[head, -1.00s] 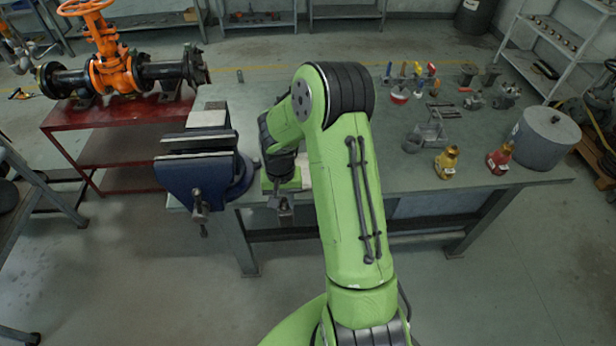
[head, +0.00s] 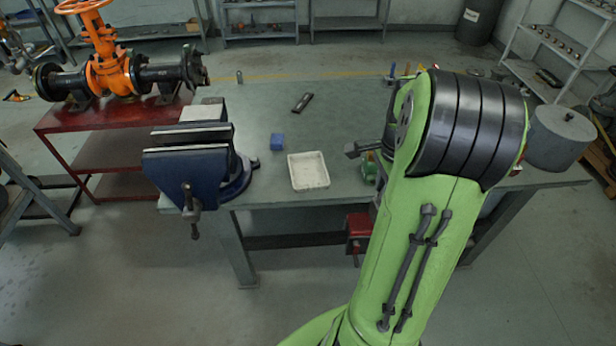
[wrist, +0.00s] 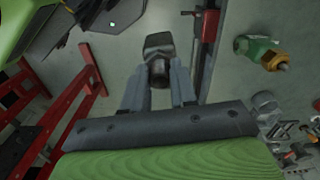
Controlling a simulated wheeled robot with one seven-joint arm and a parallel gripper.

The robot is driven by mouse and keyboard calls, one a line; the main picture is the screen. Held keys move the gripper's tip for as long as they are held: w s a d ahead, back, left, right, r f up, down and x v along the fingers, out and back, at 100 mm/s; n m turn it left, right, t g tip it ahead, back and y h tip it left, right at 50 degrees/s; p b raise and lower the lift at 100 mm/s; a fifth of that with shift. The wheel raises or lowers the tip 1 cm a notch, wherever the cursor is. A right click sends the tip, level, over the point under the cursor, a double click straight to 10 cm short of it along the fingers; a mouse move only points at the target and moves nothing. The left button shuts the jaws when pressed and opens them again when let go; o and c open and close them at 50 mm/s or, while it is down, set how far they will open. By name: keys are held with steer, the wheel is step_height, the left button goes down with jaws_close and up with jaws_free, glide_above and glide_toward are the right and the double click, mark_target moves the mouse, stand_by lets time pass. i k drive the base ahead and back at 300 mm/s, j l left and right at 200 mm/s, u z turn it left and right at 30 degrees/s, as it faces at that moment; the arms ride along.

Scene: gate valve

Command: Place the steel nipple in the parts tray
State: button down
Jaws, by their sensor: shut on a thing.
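The parts tray, a shallow white tray (head: 309,171), sits empty on the workbench near its front edge in the head view. My gripper (wrist: 159,80) is shut on the steel nipple (wrist: 157,48), a dark metal piece with a hex end, in the wrist view. In the head view my gripper (head: 354,150) shows only in part, a short way right of the tray. My arm hides most of it there, and I cannot tell how high the nipple is. The tray is not visible in the wrist view.
A blue vise (head: 187,170) stands left of the tray. A small blue block (head: 278,142) and a dark flat piece (head: 302,102) lie behind it. A green and brass fitting (wrist: 262,52) is near my gripper. The bench around the tray is mostly clear.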

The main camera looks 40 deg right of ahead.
mark_target(309, 173)
steer(key=i, duration=1)
